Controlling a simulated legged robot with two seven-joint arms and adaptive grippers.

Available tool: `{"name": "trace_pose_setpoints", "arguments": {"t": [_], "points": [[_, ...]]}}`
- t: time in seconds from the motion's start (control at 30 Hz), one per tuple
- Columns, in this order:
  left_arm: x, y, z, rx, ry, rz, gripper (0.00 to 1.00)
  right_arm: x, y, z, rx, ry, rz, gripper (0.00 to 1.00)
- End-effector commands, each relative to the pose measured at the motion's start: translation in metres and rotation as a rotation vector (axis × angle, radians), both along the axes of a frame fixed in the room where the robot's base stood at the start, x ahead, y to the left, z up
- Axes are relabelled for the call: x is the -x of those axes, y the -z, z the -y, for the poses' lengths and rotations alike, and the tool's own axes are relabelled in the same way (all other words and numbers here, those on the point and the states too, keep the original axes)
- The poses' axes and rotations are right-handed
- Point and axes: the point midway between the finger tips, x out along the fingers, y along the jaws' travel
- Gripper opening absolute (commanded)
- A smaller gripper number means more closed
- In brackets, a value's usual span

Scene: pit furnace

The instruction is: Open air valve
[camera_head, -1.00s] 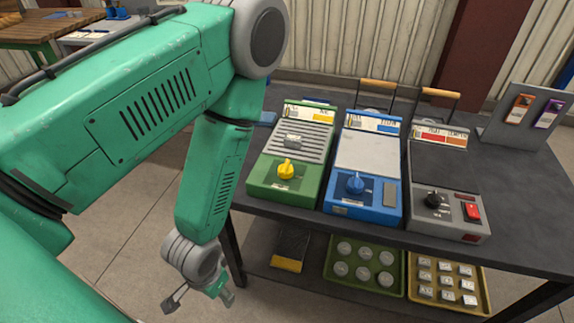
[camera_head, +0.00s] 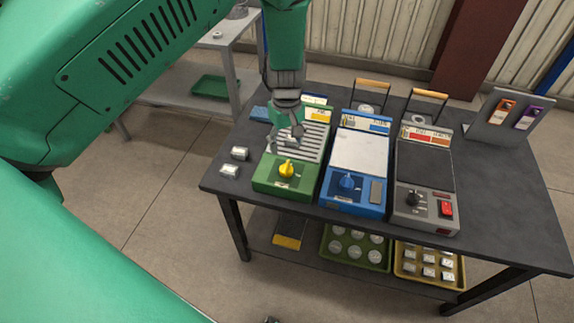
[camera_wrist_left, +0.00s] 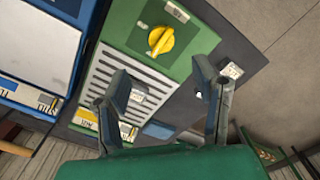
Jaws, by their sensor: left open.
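A green unit (camera_head: 283,174) on the dark table has a yellow knob (camera_head: 287,169) on its front panel and a slotted plate behind it. In the left wrist view the yellow knob (camera_wrist_left: 162,40) shows ahead of my fingers, near the top. I cannot read which label names the air valve. My left gripper (camera_head: 290,137) hangs above the slotted plate, behind the knob and apart from it. In the left wrist view my left gripper (camera_wrist_left: 161,72) is open with nothing between its fingers. One finger partly hides a small metal block (camera_wrist_left: 138,98) on the plate. My right gripper is not in view.
A blue unit (camera_head: 353,190) with a blue knob and a grey unit (camera_head: 425,208) with a black knob and red switch stand to the right. A label stand (camera_head: 505,125) is at the far right. Trays sit below.

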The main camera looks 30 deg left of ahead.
Motion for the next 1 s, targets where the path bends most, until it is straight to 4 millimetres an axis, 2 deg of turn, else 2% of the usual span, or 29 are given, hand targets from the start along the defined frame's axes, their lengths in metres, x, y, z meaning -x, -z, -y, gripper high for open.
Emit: {"name": "trace_pose_setpoints", "arguments": {"t": [0.03, 0.2, 0.43, 0.6, 0.93, 1.0], "points": [[0.001, 0.013, 0.0, 0.001, 0.0, -0.004, 0.54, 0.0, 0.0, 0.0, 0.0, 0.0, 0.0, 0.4], [0.002, 0.05, 0.0, -0.001, 0.0, -0.003, 0.54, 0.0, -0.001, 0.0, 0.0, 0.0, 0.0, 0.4], [0.001, 0.089, 0.0, -0.001, 0.003, -0.002, 0.54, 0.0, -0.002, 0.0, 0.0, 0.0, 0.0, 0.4], [0.001, 0.102, 0.0, -0.001, 0.002, 0.001, 0.54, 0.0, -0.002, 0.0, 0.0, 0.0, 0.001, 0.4], [0.001, 0.105, 0.0, -0.001, 0.002, 0.001, 0.54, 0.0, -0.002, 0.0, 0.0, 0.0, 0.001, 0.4], [0.001, 0.105, 0.0, -0.001, 0.002, 0.001, 0.29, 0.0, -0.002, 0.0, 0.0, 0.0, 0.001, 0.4]]}}
